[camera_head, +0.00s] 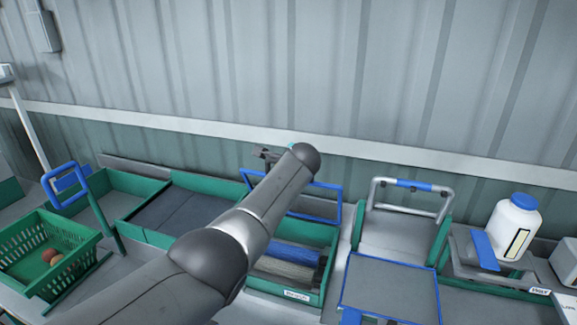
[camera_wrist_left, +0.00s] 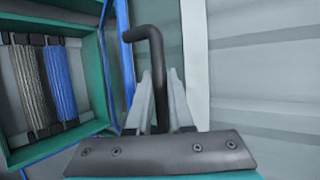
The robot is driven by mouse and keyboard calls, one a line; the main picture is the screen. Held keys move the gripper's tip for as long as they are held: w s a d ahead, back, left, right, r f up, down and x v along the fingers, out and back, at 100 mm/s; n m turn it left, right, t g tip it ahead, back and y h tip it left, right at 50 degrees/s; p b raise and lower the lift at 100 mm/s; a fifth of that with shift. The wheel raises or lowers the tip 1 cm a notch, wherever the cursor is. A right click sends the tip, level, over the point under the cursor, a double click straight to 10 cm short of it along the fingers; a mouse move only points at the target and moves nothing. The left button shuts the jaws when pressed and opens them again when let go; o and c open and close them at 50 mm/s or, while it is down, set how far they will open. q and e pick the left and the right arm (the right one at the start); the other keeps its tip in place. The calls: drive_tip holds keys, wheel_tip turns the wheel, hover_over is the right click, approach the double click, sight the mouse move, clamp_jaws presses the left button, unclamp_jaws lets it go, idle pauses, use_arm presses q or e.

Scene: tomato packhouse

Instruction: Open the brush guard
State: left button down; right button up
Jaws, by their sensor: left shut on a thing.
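The brush guard (camera_head: 341,207) is a blue-framed panel standing raised at the back of a green brush box (camera_head: 318,298). A blue brush roller (camera_head: 293,252) and a grey one (camera_head: 283,269) lie uncovered in the box; both also show in the left wrist view. My left arm crosses in front of the guard and hides part of it. My left gripper (camera_head: 268,155) is mostly hidden behind the arm's end, by the guard's top. In the left wrist view its fingers (camera_wrist_left: 160,100) are shut on a black bent handle (camera_wrist_left: 157,62) beside the guard's blue edge (camera_wrist_left: 122,45). My right gripper is not in view.
A green basket (camera_head: 75,247) with tomatoes stands at left, near a blue-framed post (camera_head: 67,178). A grey tray with a blue rim (camera_head: 392,285) and a metal handle frame (camera_head: 447,207) are right of the box. A white bottle (camera_head: 510,228) stands farther right. The corrugated wall (camera_head: 400,80) is close behind.

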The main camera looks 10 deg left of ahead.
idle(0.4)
use_arm(q)
drive_tip(key=c, duration=0.8)
unclamp_jaws()
drive_tip(key=shift+r, duration=0.1)
drive_tip(key=shift+s+d+r+p, duration=0.15)
drive_tip(key=shift+s+r+p, duration=0.05)
drive_tip(key=shift+s+p, duration=0.15)
drive_tip(key=v, duration=1.4)
drive_tip(key=shift+p, duration=0.4)
drive_tip(key=shift+s, duration=0.15)
